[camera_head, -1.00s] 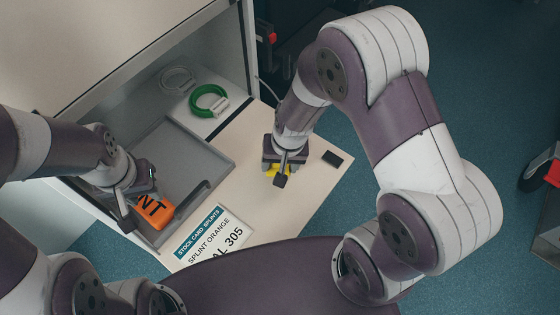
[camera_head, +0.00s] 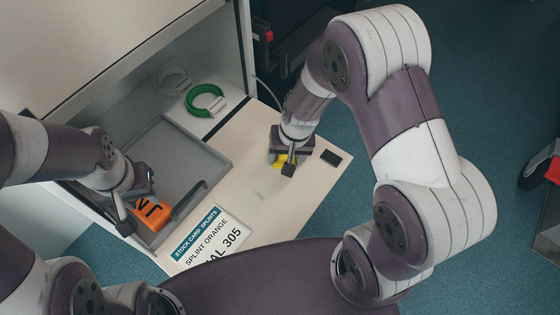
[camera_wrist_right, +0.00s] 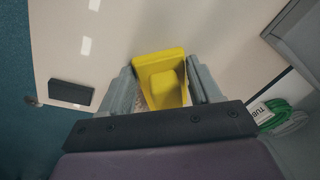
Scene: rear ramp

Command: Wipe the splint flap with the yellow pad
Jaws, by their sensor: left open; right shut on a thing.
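The splint flap (camera_head: 262,196) is a pale flat panel extending from the cabinet. A faint smudge shows on it left of the pad. The yellow pad (camera_head: 281,159) is held by my right gripper (camera_head: 287,165), which is shut on it. In the right wrist view the yellow pad (camera_wrist_right: 163,80) sits between the two grey fingers of the gripper (camera_wrist_right: 165,92), over the pale flap. I cannot tell if the pad touches the surface. My left gripper (camera_head: 139,206) is open beside an orange block with dark letters (camera_head: 152,214) in the grey tray.
A grey tray (camera_head: 209,158) stands at the flap's left. A green coil (camera_head: 205,101) and a pale coil lie in the cabinet. A stock card (camera_head: 208,240) lies at the flap's front, and a small black block (camera_head: 331,157) at its right edge.

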